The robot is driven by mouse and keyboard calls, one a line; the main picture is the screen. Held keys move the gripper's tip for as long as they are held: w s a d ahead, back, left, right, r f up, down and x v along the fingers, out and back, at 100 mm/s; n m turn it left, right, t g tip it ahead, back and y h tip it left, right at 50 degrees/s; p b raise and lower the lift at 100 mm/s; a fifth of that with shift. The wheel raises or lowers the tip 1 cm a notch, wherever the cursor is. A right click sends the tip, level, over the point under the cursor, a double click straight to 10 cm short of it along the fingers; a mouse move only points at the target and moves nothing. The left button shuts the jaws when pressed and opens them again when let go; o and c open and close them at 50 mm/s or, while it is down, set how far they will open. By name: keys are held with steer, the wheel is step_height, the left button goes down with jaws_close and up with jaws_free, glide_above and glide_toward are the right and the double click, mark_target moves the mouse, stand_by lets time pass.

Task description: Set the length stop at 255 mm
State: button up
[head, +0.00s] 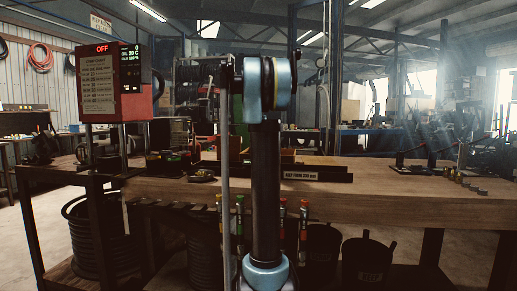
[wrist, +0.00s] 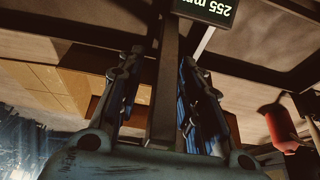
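A dark display plate (wrist: 205,10) reading "255 mm" shows upside down at the top of the wrist view. A dark straight bar (wrist: 165,85) runs down from beside it, between the two fingers of my gripper (wrist: 161,62). The fingers are spread, with gaps visible at both sides of the bar, so my gripper looks open. I cannot tell how far the bar is from the fingers in depth. In the head view my arm stands in the middle and hides what is behind it; my gripper's fingers do not show there. I cannot make out the length stop itself.
In the head view a red control box (head: 115,82) shows "OFF" and a chart. A wooden workbench (head: 390,203) spans the middle, with a labelled black rail (head: 325,175) on it. Buckets (head: 366,262) stand below. A red cylinder (wrist: 282,125) is at the wrist view's right.

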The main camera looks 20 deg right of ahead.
steer(key=v, duration=1.2)
steer(key=shift+f, duration=0.1)
steer(key=s+a+f+n, duration=0.2)
steer(key=s+a+f, duration=0.3)
steer(key=s+f, duration=0.9)
steer(key=s+a+f+n+g+y, duration=0.1)
steer(key=s+a+f, duration=0.4)
steer(key=s+f, duration=0.9)
steer(key=s+a+f+n+y, duration=0.1)
steer(key=s+a+f, duration=0.5)
steer(key=s+f, duration=0.9)
steer(key=shift+f+n+g, duration=0.3)
steer(key=shift+f+n, duration=0.2)
steer(key=shift+n, duration=0.4)
steer(key=shift+a, duration=0.1)
